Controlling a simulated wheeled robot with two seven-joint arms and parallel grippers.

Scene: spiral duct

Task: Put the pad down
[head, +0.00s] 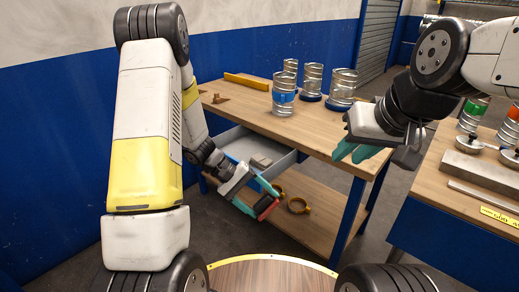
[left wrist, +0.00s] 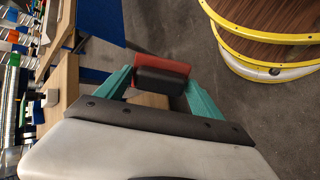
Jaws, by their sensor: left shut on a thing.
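The pad (head: 265,207), a small red and black block, is held between the teal fingertips of my left gripper (head: 262,203). In the left wrist view the pad (left wrist: 162,72) sits across the fingertips, red on its far side and black on its near side. My left gripper (left wrist: 160,85) is shut on it. In the head view it hangs in the air in front of the workbench's open drawer (head: 277,165) and lower shelf. My right gripper (head: 355,152) is at the right, by the workbench's right end; its finger gap is unclear.
The wooden workbench (head: 240,92) carries several metal duct cylinders (head: 284,95) and a yellow bar (head: 246,81). Brass-coloured rings (head: 299,205) lie on its lower shelf (head: 315,228). A second table (head: 432,190) with metal parts stands at the right. A round wooden top (head: 270,277) is at the bottom.

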